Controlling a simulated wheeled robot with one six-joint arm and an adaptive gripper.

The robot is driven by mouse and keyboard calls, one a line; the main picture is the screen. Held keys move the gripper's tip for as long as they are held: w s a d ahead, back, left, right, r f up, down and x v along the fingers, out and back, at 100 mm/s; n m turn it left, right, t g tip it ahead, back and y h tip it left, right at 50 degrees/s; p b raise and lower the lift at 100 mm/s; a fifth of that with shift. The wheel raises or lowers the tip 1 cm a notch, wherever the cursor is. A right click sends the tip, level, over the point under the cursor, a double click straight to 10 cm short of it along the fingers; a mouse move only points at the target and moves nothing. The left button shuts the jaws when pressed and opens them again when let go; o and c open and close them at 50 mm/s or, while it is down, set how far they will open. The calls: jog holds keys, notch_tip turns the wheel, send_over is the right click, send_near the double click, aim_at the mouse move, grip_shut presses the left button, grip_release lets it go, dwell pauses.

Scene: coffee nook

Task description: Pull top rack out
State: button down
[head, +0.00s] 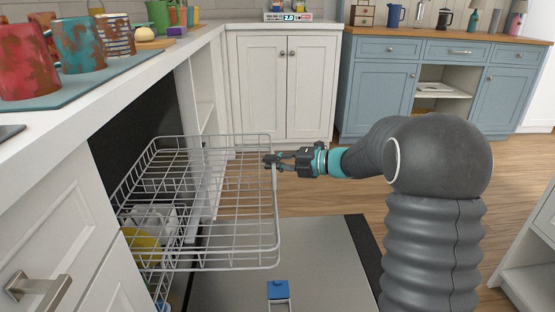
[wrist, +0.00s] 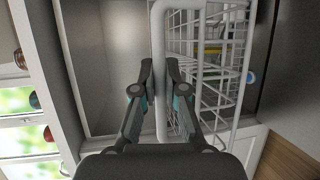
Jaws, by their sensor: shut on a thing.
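The top rack (head: 225,199) is a grey wire basket that stands well out of the dishwasher opening under the left counter. It also shows in the wrist view (wrist: 238,71), to the right of my fingers. My gripper (head: 272,161) is shut on the rack's front rail, near its far corner. In the wrist view the fingers of my gripper (wrist: 161,70) close around a pale upright bar (wrist: 160,118). The bar passes between the fingertips. The inside of the dishwasher (head: 139,117) is dark and partly hidden by the counter.
The dishwasher door (head: 320,255) lies open and flat below the rack. White dishes (head: 150,218) and a yellow item (head: 141,243) sit below the top rack. Mugs (head: 80,45) stand on the left counter. Wooden floor is clear beyond the door.

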jog(key=shift+d, duration=0.5)
jog(key=c, duration=1.2)
grip_release()
jog(key=v, duration=1.2)
jog(key=shift+r, duration=0.1)
